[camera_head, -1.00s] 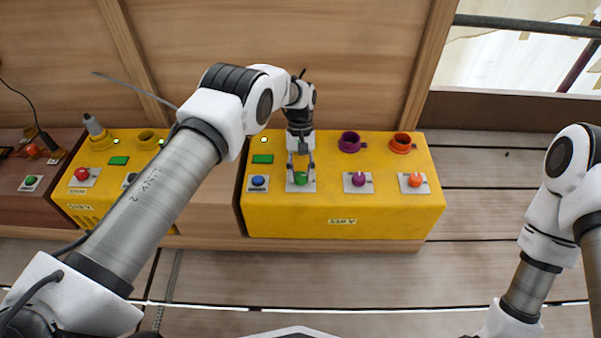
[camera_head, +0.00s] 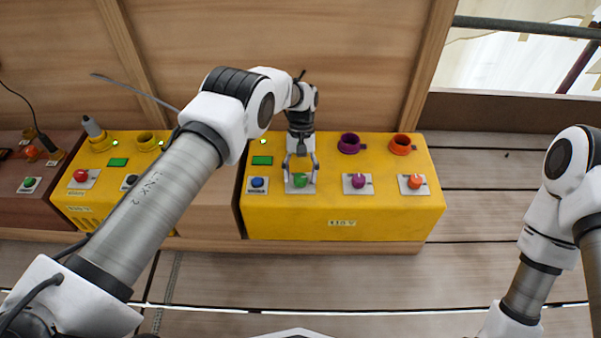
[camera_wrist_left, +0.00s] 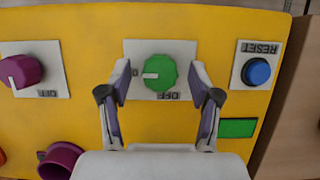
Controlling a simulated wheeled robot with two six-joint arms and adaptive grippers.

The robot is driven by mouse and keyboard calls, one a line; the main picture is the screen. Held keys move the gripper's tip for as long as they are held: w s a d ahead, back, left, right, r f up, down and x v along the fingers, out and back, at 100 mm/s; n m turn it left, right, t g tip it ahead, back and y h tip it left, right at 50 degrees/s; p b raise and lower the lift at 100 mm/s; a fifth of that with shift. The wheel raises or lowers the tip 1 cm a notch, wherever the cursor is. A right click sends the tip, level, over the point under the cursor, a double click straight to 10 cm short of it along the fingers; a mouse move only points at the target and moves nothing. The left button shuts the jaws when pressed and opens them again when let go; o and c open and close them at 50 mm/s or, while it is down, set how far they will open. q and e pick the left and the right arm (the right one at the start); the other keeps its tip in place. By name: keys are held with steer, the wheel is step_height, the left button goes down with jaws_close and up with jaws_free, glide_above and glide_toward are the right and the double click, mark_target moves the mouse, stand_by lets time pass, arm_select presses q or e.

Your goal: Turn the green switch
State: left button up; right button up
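The green switch (camera_head: 300,180) is a round knob on a pale plate on top of the yellow box (camera_head: 340,228). In the left wrist view the green switch (camera_wrist_left: 160,73) shows a white pointer mark towards the left, with "OFF" lettering beside it. My left gripper (camera_head: 300,174) is over the knob. In the wrist view its fingers (camera_wrist_left: 160,80) are spread wide on either side of the knob, with clear gaps, holding nothing. My right arm (camera_head: 540,230) stands at the right; its gripper is out of view.
On the box, a blue RESET button (camera_head: 258,183) is left of the green switch, and purple (camera_head: 357,181) and orange (camera_head: 416,182) knobs are to its right. Purple (camera_head: 349,144) and orange (camera_head: 401,145) rings stand behind. Another yellow box (camera_head: 95,205) is at the left.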

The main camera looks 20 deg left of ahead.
arm_select(q)
steer(key=shift+r, duration=0.1)
steer(key=v, duration=1.2)
